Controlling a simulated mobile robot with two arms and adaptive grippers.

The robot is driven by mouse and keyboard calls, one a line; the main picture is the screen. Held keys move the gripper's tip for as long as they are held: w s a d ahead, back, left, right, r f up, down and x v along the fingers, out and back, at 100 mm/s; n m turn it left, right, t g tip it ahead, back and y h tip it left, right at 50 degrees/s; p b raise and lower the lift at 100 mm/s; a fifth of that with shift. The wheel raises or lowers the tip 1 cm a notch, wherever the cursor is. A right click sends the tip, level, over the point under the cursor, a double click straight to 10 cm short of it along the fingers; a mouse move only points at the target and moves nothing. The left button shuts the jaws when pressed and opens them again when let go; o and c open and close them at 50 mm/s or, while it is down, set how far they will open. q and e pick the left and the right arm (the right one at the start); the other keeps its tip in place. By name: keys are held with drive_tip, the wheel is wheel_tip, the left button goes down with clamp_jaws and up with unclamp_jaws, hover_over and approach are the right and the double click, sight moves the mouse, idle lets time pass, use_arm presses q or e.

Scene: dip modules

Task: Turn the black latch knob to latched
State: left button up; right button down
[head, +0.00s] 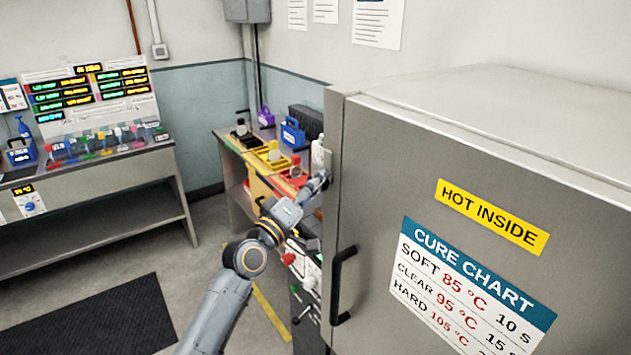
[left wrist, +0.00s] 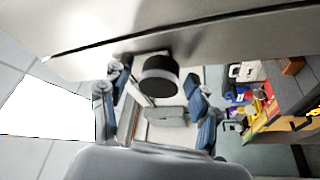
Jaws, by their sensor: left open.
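The black latch knob (left wrist: 160,74) is a short round cylinder with a lighter band, seen in the left wrist view against a grey metal surface. My left gripper (left wrist: 156,84) is open, with one finger on each side of the knob and visible gaps between. In the head view my left gripper (head: 319,183) is at the left edge of the large steel cabinet (head: 390,150), which hides the knob there. I cannot tell the knob's latch position. My right gripper is in neither view.
The cabinet door has a black handle (head: 341,287), a "HOT INSIDE" label (head: 491,216) and a cure chart (head: 470,290). A bench (head: 228,140) with coloured trays and bottles stands behind my left arm. A display bench (head: 110,170) is at the left. The floor around the dark mat (head: 100,320) is clear.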

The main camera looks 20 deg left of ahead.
use_arm(q)
drive_tip(key=shift+w+d, duration=0.1)
drive_tip(key=shift+w, duration=0.05)
clamp_jaws()
idle(0.4)
